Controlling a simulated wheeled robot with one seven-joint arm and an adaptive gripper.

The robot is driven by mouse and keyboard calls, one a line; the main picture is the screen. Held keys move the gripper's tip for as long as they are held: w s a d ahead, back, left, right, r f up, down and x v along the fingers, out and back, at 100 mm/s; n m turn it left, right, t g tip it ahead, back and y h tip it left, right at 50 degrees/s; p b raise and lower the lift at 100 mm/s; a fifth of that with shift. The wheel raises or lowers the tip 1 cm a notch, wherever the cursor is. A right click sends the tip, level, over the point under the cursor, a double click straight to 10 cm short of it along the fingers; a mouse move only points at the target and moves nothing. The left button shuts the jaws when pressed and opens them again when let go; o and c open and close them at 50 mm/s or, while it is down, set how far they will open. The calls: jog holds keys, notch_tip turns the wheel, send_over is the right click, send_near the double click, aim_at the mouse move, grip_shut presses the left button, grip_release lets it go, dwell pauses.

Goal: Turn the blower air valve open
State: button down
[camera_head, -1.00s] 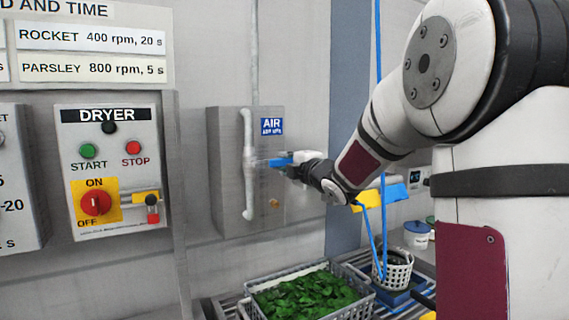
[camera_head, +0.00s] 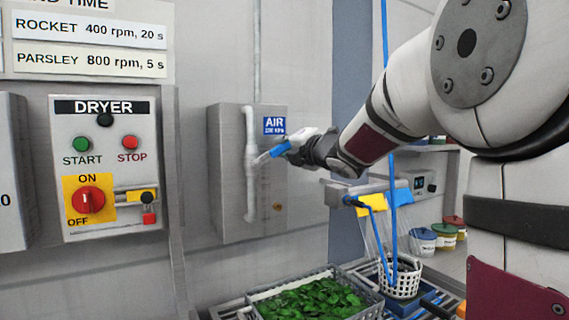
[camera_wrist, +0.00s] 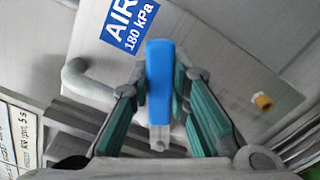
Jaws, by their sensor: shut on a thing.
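The blower air valve has a blue lever handle (camera_head: 279,150) on a white vertical pipe (camera_head: 251,185), mounted on a grey box with a blue AIR label (camera_head: 274,125). The handle slants up to the right from the pipe, between horizontal and vertical. My gripper (camera_head: 290,146) is shut on the handle's outer part. In the wrist view the blue handle (camera_wrist: 160,80) stands between my teal-padded fingers (camera_wrist: 163,88), with the AIR label behind it. The valve body is partly hidden there by the handle and fingers.
The dryer panel (camera_head: 107,165) with START, STOP and a red ON/OFF knob (camera_head: 88,200) is left of the box. Below are a crate of greens (camera_head: 255,294) and a white basket (camera_head: 400,283) under running water. A brass fitting (camera_wrist: 262,101) sits on the box.

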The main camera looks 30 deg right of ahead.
jog(key=n+b, duration=0.1)
jog(key=a+r+n+b, duration=0.1)
jog(key=n, duration=0.1)
jog(key=shift+a+r, duration=0.2)
jog(key=shift+r, duration=0.05)
jog(key=a+r+n+b, duration=0.1)
jog(key=n, duration=0.1)
jog(key=shift+a+r+n+b, duration=0.15)
jog(key=shift+a+n+b, duration=0.05)
jog(key=shift+n+b, duration=0.2)
jog(key=a+n, duration=0.1)
jog(key=n+b, duration=0.1)
jog(key=shift+a+r+n, duration=0.3)
jog(key=shift+a+r, duration=0.05)
jog(key=shift+r, duration=0.05)
jog(key=shift+a+r+n+b, duration=0.25)
jog(key=shift+a+n+b, duration=0.8)
jog(key=shift+n, duration=0.45)
jog(key=c, duration=1.5)
grip_release()
